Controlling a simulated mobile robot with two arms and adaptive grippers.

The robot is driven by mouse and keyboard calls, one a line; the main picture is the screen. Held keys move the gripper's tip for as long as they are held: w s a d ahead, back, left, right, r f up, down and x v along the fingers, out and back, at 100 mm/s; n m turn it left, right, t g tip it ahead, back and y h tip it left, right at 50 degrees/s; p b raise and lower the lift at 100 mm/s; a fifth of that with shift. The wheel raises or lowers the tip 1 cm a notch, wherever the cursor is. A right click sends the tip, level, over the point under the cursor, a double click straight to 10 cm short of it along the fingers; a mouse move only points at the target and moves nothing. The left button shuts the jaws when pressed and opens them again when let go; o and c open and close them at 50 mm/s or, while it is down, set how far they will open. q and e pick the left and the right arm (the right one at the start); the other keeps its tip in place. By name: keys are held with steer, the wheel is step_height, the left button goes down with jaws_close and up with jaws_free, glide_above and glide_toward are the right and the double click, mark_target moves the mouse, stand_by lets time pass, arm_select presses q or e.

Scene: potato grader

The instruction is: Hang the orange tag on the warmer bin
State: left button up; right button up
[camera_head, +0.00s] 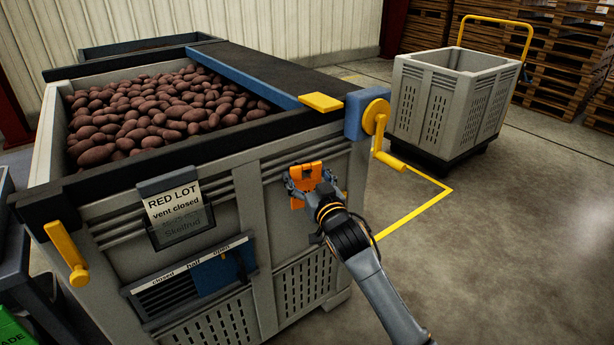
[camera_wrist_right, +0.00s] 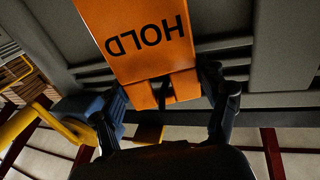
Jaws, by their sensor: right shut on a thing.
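My right gripper (camera_head: 308,183) is shut on the orange tag (camera_head: 305,174) at the front wall of the large grey bin (camera_head: 262,178), right of its label. In the right wrist view the tag (camera_wrist_right: 140,35) reads HOLD and shows upside down, with the gripper's fingers (camera_wrist_right: 168,100) on either side of its clip end. The tag is close to the bin's ribbed wall; I cannot tell if it touches. The bin is full of red potatoes (camera_head: 160,110) and bears a label (camera_head: 174,207) reading RED LOT, vent closed. My left gripper is not in view.
A blue vent slide (camera_head: 215,275) marked closed, half, open sits low on the bin. A yellow crank (camera_head: 385,135) sticks out at its right corner. Another grey bin (camera_head: 450,100) stands back right near pallets (camera_head: 560,70). Floor at right is clear.

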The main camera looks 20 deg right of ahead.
stand_by(0.3)
steer(key=o, duration=1.2)
